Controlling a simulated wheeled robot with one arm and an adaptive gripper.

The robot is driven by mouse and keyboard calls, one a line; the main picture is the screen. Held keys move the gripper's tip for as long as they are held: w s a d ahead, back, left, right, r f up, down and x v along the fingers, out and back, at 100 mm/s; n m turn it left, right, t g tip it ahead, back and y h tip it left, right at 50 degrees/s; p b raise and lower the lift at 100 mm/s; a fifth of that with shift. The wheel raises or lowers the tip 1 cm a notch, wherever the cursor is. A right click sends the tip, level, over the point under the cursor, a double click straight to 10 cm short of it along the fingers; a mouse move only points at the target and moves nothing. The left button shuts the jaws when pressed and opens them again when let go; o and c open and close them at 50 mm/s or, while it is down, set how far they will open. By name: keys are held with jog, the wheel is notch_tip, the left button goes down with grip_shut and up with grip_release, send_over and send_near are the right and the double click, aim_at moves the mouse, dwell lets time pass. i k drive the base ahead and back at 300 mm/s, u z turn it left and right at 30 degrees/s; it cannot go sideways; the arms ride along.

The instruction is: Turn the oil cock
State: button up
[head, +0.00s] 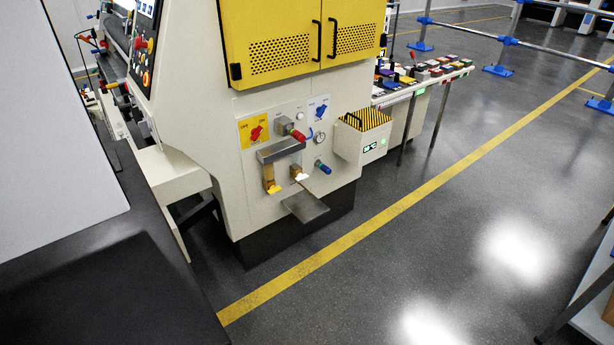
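The front panel of a cream machine (215,165) carries several cocks and knobs; I cannot tell by label which is the oil cock. A red rotary handle (257,133) sits on a yellow plate (247,120). A blue rotary handle (321,110) sits on a white plate. A red-ended valve (297,135) juts out between them. Below a grey metal ledge (279,151) hang a brass cock with a yellow handle (273,188) and one with a white handle (301,176). A blue-ended valve (323,168) is to their right. My gripper is not in view.
A metal drip plate (306,207) sticks out below. A dark surface (100,285) fills the lower left. The floor (400,240) in front is clear, crossed by a yellow line.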

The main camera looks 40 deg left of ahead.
aim_at(272, 190)
jog(key=i, duration=0.65)
jog(key=u, duration=2.45)
jog(key=i, duration=0.45)
jog(key=z, duration=1.95)
jog(key=i, duration=0.95)
jog(key=u, duration=1.9)
